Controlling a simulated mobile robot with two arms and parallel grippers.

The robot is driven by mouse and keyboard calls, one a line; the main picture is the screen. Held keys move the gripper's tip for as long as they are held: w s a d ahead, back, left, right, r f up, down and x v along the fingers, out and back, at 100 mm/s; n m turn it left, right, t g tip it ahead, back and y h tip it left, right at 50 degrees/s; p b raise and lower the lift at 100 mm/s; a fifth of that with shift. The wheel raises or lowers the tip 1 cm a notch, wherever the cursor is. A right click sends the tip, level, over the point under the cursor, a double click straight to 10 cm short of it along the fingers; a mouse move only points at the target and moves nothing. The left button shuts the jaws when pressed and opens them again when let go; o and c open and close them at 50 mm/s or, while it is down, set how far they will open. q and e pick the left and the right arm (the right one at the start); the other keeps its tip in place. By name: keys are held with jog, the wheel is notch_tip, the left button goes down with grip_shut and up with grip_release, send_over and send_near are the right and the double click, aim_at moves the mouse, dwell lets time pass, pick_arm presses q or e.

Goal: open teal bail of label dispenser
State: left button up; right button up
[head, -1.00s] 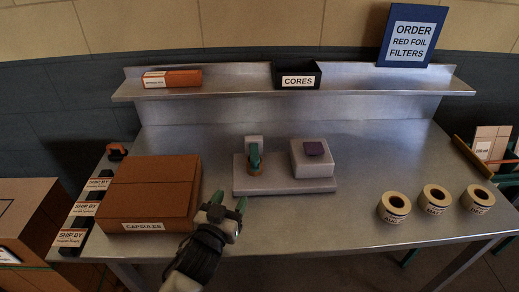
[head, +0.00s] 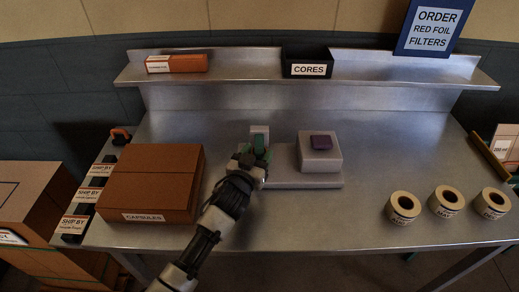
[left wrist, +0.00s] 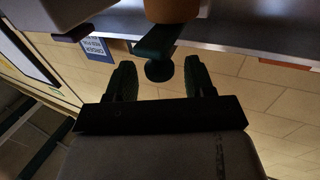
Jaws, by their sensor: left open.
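The label dispenser is a grey base (head: 305,181) with a pale upright post at its left and a pale block (head: 320,157) at its right. A teal bail (head: 259,141) stands at the post. My left gripper (head: 254,158) is just in front of it and hides its lower part in the head view. In the left wrist view the teal bail (left wrist: 156,45) hangs with a round dark end between the two dark green fingertips of my left gripper (left wrist: 160,75). The fingers are apart, with gaps on both sides of the bail. My right gripper is not in view.
A brown capsules box (head: 152,180) stands left of my left arm. Three label rolls (head: 446,200) lie at the right front. A shelf (head: 230,72) at the back carries a dark cores bin (head: 307,64) and an orange box (head: 176,63). The middle right of the table is clear.

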pick_arm(q)
jog(key=shift+w+d, duration=0.3)
jog(key=shift+w, duration=0.35)
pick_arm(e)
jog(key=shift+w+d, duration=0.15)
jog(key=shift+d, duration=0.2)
